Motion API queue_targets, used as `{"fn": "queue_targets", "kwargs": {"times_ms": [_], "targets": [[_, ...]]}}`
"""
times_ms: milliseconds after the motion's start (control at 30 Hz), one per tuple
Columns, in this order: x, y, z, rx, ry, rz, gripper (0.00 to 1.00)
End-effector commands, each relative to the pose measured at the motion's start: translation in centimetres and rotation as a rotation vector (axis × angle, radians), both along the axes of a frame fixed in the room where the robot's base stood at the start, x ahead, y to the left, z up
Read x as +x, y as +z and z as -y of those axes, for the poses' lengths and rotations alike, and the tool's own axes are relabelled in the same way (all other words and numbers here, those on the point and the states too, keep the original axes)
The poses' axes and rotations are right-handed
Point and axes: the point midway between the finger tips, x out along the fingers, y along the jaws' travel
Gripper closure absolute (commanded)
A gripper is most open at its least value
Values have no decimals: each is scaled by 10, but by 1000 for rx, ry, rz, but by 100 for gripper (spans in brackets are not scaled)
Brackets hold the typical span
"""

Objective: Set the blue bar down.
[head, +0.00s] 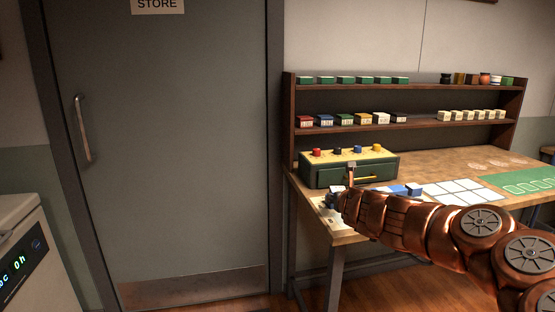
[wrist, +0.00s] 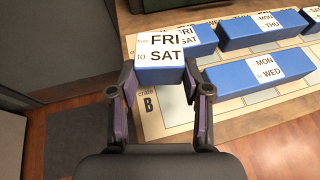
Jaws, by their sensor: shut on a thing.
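My gripper (wrist: 162,84) is shut on a blue bar (wrist: 160,77) with a white label reading FRI to SAT, one finger on each side. The bar is at the left end of a pale marked board (wrist: 155,125) lettered "crate B"; I cannot tell whether it touches the board. Another FRI–SAT blue bar (wrist: 203,34) lies just behind it, partly hidden. A MON–THU bar (wrist: 237,36) and a MON to WED bar (wrist: 240,82) lie to the right. In the head view my gripper (head: 336,198) is at the workbench's front left corner.
A green box (head: 335,174) with coloured knobs stands behind the board on the workbench (head: 440,168). White cards (head: 458,190) and a green mat (head: 522,182) lie to the right. Shelves (head: 430,126) of small blocks rise behind. Floor shows left of the board.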

Motion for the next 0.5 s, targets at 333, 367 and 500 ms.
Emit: {"fn": "queue_targets", "kwargs": {"times_ms": [333, 367, 500], "targets": [[1, 7, 2, -6, -1, -2, 84], [1, 7, 2, -5, -1, -3, 84], [0, 2, 1, -6, 0, -2, 84]]}}
